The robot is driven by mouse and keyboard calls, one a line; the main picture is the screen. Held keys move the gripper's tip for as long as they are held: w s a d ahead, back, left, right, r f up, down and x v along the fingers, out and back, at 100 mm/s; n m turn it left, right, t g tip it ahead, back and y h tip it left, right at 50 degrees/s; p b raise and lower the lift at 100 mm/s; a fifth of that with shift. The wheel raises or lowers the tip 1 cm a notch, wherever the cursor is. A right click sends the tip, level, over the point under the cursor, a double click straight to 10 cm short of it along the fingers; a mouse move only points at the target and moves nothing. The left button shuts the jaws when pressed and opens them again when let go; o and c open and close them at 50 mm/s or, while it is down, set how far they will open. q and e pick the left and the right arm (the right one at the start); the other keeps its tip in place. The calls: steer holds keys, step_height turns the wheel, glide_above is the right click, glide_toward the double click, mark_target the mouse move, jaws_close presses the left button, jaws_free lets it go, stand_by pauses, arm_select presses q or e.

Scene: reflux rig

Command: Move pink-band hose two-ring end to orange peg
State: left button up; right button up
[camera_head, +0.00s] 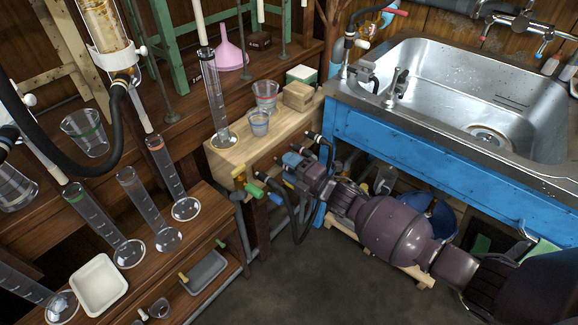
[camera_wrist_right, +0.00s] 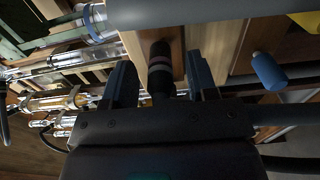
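My right gripper (camera_head: 292,170) is at the wooden ledge's front edge. In the right wrist view its two dark blue fingers (camera_wrist_right: 160,85) stand apart. A black hose (camera_head: 304,225) hangs in a loop below the gripper in the head view. I cannot make out an orange peg with certainty; a blue peg (camera_wrist_right: 268,72) stands right of the fingers in the wrist view. My left gripper is out of view.
The ledge (camera_head: 232,155) carries a cylinder (camera_head: 216,110), beakers (camera_head: 265,95) and a wooden block (camera_head: 298,95). A blue-framed sink (camera_head: 440,150) is at right. Glass cylinders (camera_head: 150,205) crowd the left bench.

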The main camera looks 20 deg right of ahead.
steer(key=p+v, duration=0.2)
steer(key=v, duration=0.8)
steer(key=shift+s+p, duration=0.35)
steer(key=shift+p, duration=0.05)
